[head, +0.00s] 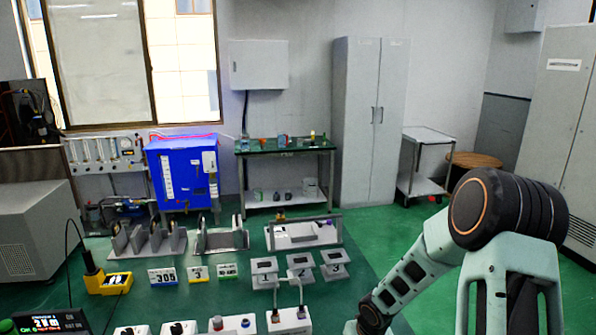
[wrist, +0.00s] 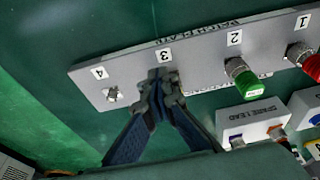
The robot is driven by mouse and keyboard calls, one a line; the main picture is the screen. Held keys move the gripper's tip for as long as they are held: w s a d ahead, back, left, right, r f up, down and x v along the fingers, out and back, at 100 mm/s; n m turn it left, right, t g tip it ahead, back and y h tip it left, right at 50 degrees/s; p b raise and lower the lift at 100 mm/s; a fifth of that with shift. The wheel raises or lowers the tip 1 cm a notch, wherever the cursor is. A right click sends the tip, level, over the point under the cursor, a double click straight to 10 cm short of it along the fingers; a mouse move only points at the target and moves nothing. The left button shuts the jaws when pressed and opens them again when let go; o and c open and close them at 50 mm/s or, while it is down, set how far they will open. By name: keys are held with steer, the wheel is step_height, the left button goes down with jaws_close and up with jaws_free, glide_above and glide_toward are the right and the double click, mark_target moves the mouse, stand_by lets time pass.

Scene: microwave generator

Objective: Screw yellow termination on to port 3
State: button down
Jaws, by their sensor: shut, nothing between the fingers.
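In the wrist view a grey panel (wrist: 135,75) carries ports labelled 1 to 4. Port 4 (wrist: 112,94) is a bare metal connector. A green termination (wrist: 242,79) sits at port 2 and a red termination (wrist: 306,60) at port 1. My gripper (wrist: 160,78) has its dark fingertips together just below the label 3, in front of port 3. The fingers hide port 3, so I cannot tell whether anything is on it or whether they touch it. I cannot make out a yellow termination. In the head view my gripper does not show.
A white block marked SPARE LEAD (wrist: 250,118) stands below port 2, with other blocks at the right edge. Green surface lies left of the panel. In the head view, holders, number cards and a yellow device (head: 109,283) crowd the bench.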

steer(key=shift+a+b, duration=0.4)
steer(key=shift+b, duration=0.05)
steer(key=shift+a+b, duration=0.35)
steer(key=shift+a, duration=0.15)
steer(key=shift+w+a+r+b, duration=0.1)
steer(key=shift+a+r+b, duration=0.05)
steer(key=shift+a+b, duration=0.15)
steer(key=shift+s, duration=0.35)
steer(key=p+v, duration=0.1)
steer(key=v, duration=0.1)
steer(key=p+v, duration=0.1)
steer(key=p, duration=0.1)
steer(key=w+p+v, duration=0.1)
steer(key=v, duration=0.1)
steer(key=shift+s+a+r+p, duration=0.1)
steer(key=shift+s+r+p, duration=0.05)
steer(key=shift+r+p, duration=0.3)
